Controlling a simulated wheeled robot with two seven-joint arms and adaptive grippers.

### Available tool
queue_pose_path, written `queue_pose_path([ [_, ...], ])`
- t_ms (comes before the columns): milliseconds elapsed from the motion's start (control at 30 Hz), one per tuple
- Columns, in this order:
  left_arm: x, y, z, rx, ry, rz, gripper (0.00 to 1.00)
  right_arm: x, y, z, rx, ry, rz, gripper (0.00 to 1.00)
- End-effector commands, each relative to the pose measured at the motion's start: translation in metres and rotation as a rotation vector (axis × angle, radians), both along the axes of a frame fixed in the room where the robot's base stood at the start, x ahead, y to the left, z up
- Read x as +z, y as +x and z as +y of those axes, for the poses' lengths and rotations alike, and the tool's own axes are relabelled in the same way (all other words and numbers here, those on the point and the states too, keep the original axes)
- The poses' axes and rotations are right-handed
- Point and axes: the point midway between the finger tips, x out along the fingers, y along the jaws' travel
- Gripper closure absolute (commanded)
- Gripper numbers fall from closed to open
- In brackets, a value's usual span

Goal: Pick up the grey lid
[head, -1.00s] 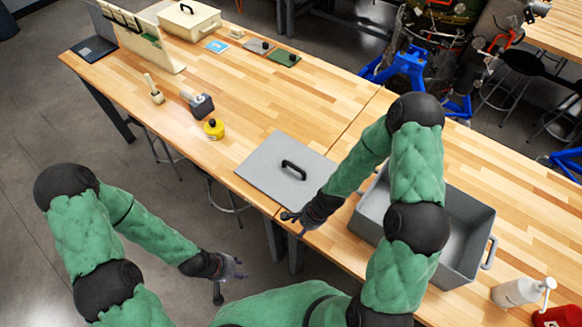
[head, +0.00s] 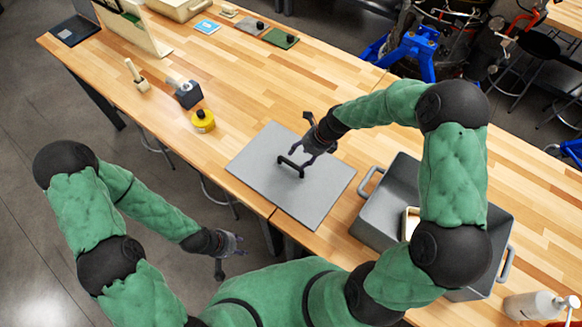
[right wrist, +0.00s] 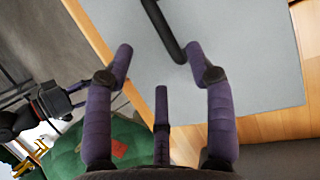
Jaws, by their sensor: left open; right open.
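The grey lid (head: 318,199) is a flat square plate lying on the wooden table, with a black bar handle (head: 291,167) at its middle. My right gripper (head: 305,150) is over the lid, close to the handle, with its fingers open. In the right wrist view the lid (right wrist: 260,80) fills the upper right, and the handle (right wrist: 163,28) lies ahead of the open fingers, near the right fingertip. I cannot tell whether that finger touches the handle. My left gripper (head: 236,245) is open and empty, off the table's front edge.
A grey open bin (head: 372,221) with side handles stands right of the lid, with a light-coloured item (head: 410,222) inside. A yellow round object (head: 203,121), a dark mallet-like tool (head: 187,95) and a wooden-handled tool (head: 137,76) lie to the left.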

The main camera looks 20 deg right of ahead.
Motion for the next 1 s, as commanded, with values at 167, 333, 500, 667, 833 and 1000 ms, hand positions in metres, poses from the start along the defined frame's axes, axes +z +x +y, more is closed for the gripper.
queue_pose_path([
  [167,-0.004,0.000,0.000,0.000,0.000,0.000,0.56,-0.027,0.005,0.011,0.004,0.000,0.001,0.45],
  [333,-0.005,0.000,0.000,0.000,0.000,0.000,0.56,-0.038,0.008,0.015,0.004,-0.001,-0.001,0.45],
  [500,-0.007,0.000,0.000,0.000,0.000,0.000,0.56,-0.050,0.012,0.021,0.004,-0.001,0.001,0.45],
  [667,-0.009,0.000,0.000,0.000,0.000,0.000,0.56,-0.071,0.019,0.030,0.004,-0.001,0.001,0.45],
  [833,-0.011,0.000,0.000,0.000,0.000,0.000,0.56,-0.084,0.021,0.036,0.004,-0.001,0.001,0.45],
  [1000,-0.011,0.000,0.000,0.000,0.000,0.000,0.56,-0.085,0.022,0.036,0.004,-0.002,-0.002,0.45],
])
